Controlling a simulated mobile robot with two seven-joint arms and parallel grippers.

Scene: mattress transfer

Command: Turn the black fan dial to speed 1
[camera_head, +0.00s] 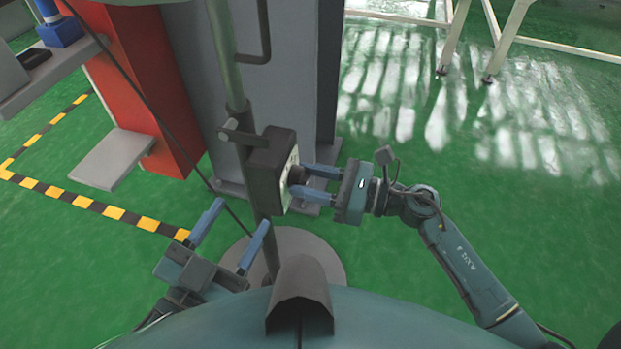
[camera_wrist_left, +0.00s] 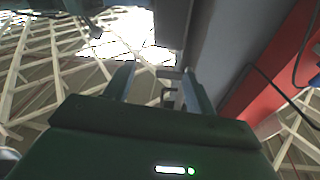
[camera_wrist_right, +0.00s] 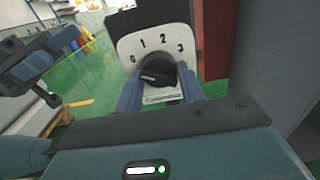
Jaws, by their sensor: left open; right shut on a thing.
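The black fan dial (camera_wrist_right: 157,72) sits on a pale face plate (camera_wrist_right: 133,44) marked 0, 1, 2 and 3 in the right wrist view. I cannot tell for sure which number it points at. The plate is on the front of a dark control box (camera_head: 268,165) on an upright pole. My right gripper (camera_head: 298,179) reaches in from the right and is shut on the dial, one blue finger on each side; the fingers hide part of it. My left gripper (camera_head: 242,213) is open and empty, low and left of the box.
The pole (camera_head: 228,65) stands on a round grey base (camera_head: 325,262). Behind it are a grey column (camera_head: 275,80) and a red panel (camera_head: 150,85). A grey plate (camera_head: 112,160) juts out at left. The green floor at right is open, with a pale frame (camera_head: 505,40) at the back.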

